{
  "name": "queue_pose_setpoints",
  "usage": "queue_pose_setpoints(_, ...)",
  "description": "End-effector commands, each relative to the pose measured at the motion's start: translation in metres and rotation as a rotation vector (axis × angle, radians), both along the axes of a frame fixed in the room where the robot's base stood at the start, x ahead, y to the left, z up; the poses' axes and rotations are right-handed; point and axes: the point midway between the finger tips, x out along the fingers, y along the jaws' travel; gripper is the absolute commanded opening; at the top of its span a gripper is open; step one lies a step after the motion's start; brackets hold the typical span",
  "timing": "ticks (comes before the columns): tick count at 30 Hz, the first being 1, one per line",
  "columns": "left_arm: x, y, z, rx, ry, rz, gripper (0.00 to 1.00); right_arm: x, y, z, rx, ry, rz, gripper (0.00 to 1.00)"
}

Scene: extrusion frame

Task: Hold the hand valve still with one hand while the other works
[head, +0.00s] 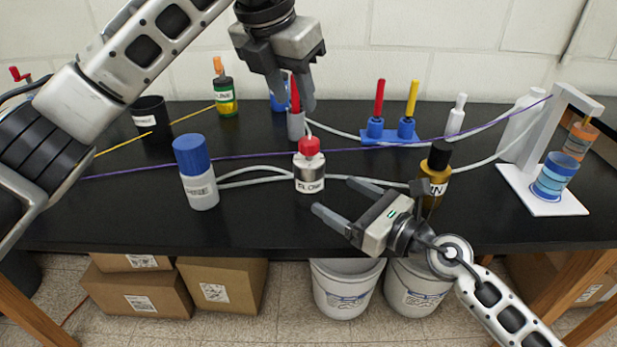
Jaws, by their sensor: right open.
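A red-handled tool in a grey holder (296,126) shows between or just behind those fingers; I cannot tell which. My right gripper (335,197) is open and empty, in front and to the right of the valve, apart from it.
A blue-capped white bottle (198,178) stands left of the valve, and a black-capped amber bottle (437,172) right of it. A purple cord (240,156) crosses the bench (120,220). The front left bench is clear.

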Motion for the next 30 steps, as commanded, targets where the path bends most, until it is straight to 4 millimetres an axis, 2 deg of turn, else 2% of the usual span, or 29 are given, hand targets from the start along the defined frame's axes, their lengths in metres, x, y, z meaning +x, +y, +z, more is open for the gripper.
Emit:
queue_pose_setpoints(9, 0.000, 0.000, 0.000, 0.000, 0.000, 0.000, 0.36, 0.043, 0.048, 0.001, 0.005, 0.001, -0.001, 0.77)
queue_pose_setpoints(15, 0.000, 0.000, 0.000, 0.000, 0.000, 0.000, 0.36, 0.062, 0.068, 0.000, 0.005, 0.002, -0.001, 0.77)
queue_pose_setpoints(21, 0.000, 0.000, 0.000, 0.000, 0.000, 0.000, 0.36, 0.069, 0.076, 0.000, 0.003, 0.002, -0.001, 0.77)
queue_pose_setpoints(29, 0.000, 0.000, 0.000, 0.000, 0.000, 0.000, 0.36, 0.069, 0.077, 0.000, 0.003, 0.002, -0.001, 0.77)
queue_pose_setpoints(30, 0.000, 0.000, 0.000, 0.000, 0.000, 0.000, 0.36, 0.069, 0.077, 0.000, 0.003, 0.002, -0.001, 0.69)
